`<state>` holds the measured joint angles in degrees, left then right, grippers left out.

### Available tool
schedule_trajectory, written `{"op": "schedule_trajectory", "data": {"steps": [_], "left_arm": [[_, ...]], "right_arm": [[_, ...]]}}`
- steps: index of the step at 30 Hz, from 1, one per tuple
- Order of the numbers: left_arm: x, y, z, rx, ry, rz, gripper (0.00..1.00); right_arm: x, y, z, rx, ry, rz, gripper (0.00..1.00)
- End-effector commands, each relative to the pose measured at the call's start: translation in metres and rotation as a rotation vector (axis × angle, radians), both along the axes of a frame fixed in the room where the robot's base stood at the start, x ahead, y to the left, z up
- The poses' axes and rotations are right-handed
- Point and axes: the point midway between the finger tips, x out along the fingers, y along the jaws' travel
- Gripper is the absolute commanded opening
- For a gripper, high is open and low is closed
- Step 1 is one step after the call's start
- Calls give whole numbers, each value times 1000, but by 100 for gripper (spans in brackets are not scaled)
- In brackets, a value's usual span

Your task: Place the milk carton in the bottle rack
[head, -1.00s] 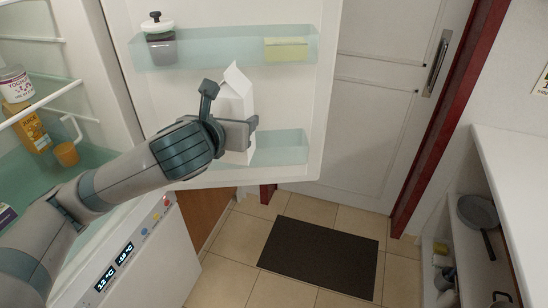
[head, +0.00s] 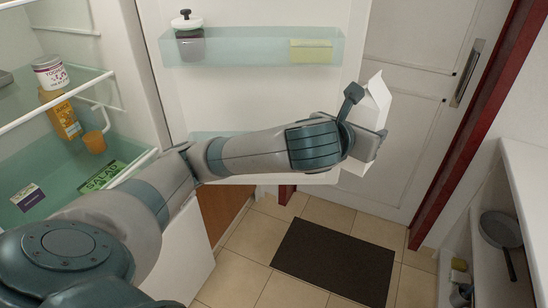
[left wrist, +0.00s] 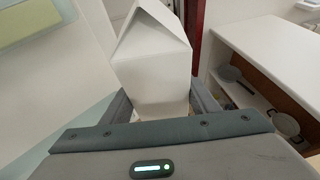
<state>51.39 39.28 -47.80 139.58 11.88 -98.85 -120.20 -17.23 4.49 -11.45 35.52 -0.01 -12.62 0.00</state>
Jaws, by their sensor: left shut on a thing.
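The white milk carton (head: 374,104) with a gabled top is upright or nearly so in the head view, right of the open fridge door's edge. It also fills the middle of the left wrist view (left wrist: 152,62). My left gripper (head: 366,142) is shut on the carton and holds it in the air. The lower bottle rack (head: 210,135) on the fridge door is mostly hidden behind my left arm; only a strip of it shows. My right gripper is not in view.
Fridge shelves at the left hold a yogurt tub (head: 50,72), a juice carton (head: 62,118) and other packages. A dark mat (head: 333,260) lies on the floor. Pans sit on shelving at right.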

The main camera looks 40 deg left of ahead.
Motion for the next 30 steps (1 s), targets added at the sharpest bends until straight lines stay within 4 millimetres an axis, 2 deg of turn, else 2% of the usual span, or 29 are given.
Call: {"op": "schedule_trajectory", "data": {"steps": [20,30], "left_arm": [[0,0,3,-2,-7,5,0],[-3,5,2,-8,-3,92,0]], "right_arm": [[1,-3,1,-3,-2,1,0],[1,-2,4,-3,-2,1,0]]}}
